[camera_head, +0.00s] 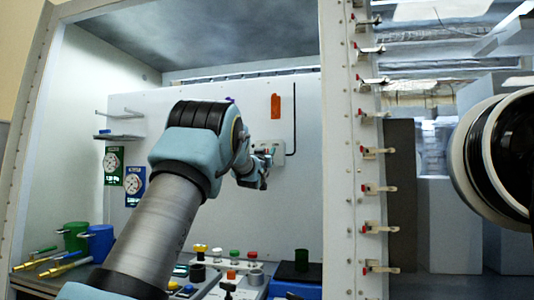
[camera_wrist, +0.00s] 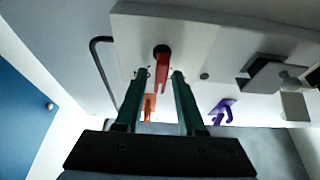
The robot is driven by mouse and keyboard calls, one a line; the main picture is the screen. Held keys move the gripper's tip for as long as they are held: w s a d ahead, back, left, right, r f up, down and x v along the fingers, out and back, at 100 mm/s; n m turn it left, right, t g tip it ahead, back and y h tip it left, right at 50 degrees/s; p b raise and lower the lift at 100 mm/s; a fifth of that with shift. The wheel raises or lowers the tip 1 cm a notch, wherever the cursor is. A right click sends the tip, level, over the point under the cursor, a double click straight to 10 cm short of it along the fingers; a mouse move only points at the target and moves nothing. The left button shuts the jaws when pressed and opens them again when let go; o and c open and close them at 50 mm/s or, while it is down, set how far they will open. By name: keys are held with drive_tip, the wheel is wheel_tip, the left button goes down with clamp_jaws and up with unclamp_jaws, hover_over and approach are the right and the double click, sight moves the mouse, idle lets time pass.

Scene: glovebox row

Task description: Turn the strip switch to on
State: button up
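A white strip box (camera_head: 290,152) is mounted on the back wall of the glovebox, partly hidden by my arm. In the wrist view the strip (camera_wrist: 205,48) fills the upper part and carries a red lever switch (camera_wrist: 162,72) on a dark round pivot. The lever points down in that view. My gripper (camera_wrist: 159,76) is open, with its two teal fingers on either side of the red lever. I cannot tell whether either finger touches it. In the head view my gripper (camera_head: 262,170) is at the strip, and the switch is hidden.
An orange tag (camera_head: 276,106) and a black bent rod (camera_head: 294,120) are on the wall close by. A purple hook (camera_wrist: 220,108) also shows. Gauges (camera_head: 113,164) hang left; a control panel (camera_head: 225,285) stands below.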

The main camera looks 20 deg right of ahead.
drive_tip(key=shift+o, duration=0.2)
drive_tip(key=b+v, duration=0.4)
drive_tip(key=v, duration=0.6)
drive_tip(key=shift+s+f+b, duration=0.2)
drive_tip(key=shift+s+b, duration=0.1)
drive_tip(key=shift+s, duration=0.05)
drive_tip(key=shift+a, duration=0.1)
